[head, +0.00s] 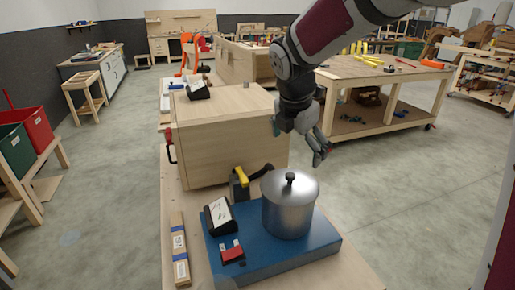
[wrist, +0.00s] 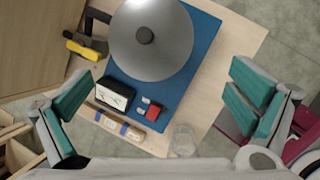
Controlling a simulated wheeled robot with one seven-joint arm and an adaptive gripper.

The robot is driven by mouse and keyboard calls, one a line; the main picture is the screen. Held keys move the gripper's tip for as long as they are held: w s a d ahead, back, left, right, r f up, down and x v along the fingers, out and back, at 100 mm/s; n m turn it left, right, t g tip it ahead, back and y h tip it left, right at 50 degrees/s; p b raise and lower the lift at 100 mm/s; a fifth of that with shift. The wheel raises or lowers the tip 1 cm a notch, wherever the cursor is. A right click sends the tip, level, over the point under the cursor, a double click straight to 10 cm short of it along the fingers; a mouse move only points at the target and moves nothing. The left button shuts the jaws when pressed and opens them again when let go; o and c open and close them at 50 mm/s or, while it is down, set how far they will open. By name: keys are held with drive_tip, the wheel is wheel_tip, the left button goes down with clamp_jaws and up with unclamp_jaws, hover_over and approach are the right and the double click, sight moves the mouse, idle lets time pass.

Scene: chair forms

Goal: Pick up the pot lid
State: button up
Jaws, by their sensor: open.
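The pot lid (head: 290,185) is a grey metal disc with a dark round knob. It rests on a silver pot (head: 288,214) that stands on a blue board. The lid (wrist: 170,55) and its knob (wrist: 145,35) also show from above in the wrist view, at the top middle. My gripper (head: 323,150) is above and slightly right of the lid in the head view, apart from it. In the wrist view my gripper (wrist: 158,100) has its teal finger pads spread wide, with nothing between them touching. The lid hides most of the pot in the wrist view.
The blue board (head: 275,262) also holds a small dark display (head: 218,214) and a red block (head: 233,254). A wooden box (head: 230,135) stands close behind. A wooden level-like bar (head: 180,252) lies at left.

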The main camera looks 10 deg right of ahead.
drive_tip(key=w+a+f+n, duration=0.2)
drive_tip(key=w+n, duration=0.1)
drive_tip(key=n, duration=0.1)
drive_tip(key=p, duration=0.1)
hover_over(290, 175)
drive_tip(key=s+a, duration=0.1)
wheel_tip(290, 175, down, 7)
drive_tip(key=shift+s+f, duration=0.15)
drive_tip(key=shift+p+x, duration=0.85)
drive_tip(key=shift+x, duration=2.15)
drive_tip(key=shift+s, duration=0.15)
drive_tip(key=c, duration=1.8)
drive_tip(key=shift+s+f, duration=0.1)
drive_tip(key=shift+f, duration=0.05)
clamp_jaws()
